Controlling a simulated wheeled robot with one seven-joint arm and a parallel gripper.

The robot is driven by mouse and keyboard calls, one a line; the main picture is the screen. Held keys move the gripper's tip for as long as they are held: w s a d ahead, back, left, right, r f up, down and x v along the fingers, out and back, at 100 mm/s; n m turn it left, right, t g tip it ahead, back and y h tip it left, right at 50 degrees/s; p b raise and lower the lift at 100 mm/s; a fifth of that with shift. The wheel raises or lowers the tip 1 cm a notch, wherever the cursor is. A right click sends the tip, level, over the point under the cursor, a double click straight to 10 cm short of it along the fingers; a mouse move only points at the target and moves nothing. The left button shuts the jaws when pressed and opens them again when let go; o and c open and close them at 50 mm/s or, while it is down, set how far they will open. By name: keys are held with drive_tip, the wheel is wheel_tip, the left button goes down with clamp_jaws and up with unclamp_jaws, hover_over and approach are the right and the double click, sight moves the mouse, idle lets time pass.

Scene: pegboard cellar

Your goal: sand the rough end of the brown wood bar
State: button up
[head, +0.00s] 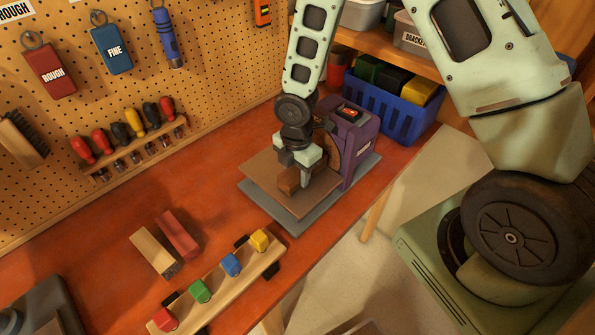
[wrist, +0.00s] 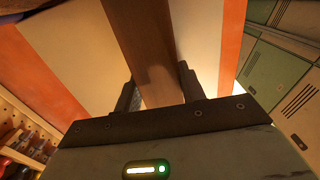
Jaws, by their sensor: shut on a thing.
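My gripper (head: 305,168) is shut on the brown wood bar (head: 289,181), holding it low over the tan work plate (head: 262,172) of a purple disc sander (head: 357,138). In the wrist view the bar (wrist: 145,45) runs away from between the two dark fingers (wrist: 158,92). The brown sanding disc (head: 334,150) stands upright just behind and to the right of my gripper. A red switch (head: 350,113) is on top of the sander. My gripper hides part of the bar, and I cannot tell whether its end touches the disc.
A rack (head: 215,290) with coloured blocks is at the front edge. A blue crate (head: 392,112) stands behind the sander. The pegboard (head: 95,95) closes off the left.

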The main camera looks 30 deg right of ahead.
sight(285, 178)
drive_tip(key=shift+s+d, duration=0.2)
drive_tip(key=shift+s, duration=0.4)
idle(3.1)
drive_tip(key=shift+w+a+p, duration=0.15)
drive_tip(key=shift+w+p, duration=0.45)
drive_tip(key=shift+w, duration=0.1)
idle(0.7)
drive_tip(key=shift+a, duration=0.15)
drive_tip(key=shift+s+a+b, duration=0.25)
drive_tip(key=shift+s+a, duration=0.1)
drive_tip(key=shift+a, duration=0.55)
drive_tip(key=shift+s+a+b, duration=0.25)
drive_tip(key=shift+s+a, duration=0.05)
drive_tip(key=shift+a, duration=0.55)
wheel_tip(285, 178, up, 9)
drive_tip(key=p, duration=0.8)
drive_tip(key=shift+w+f+b, duration=0.1)
drive_tip(key=shift+f+b, duration=0.05)
drive_tip(key=shift+b, duration=0.3)
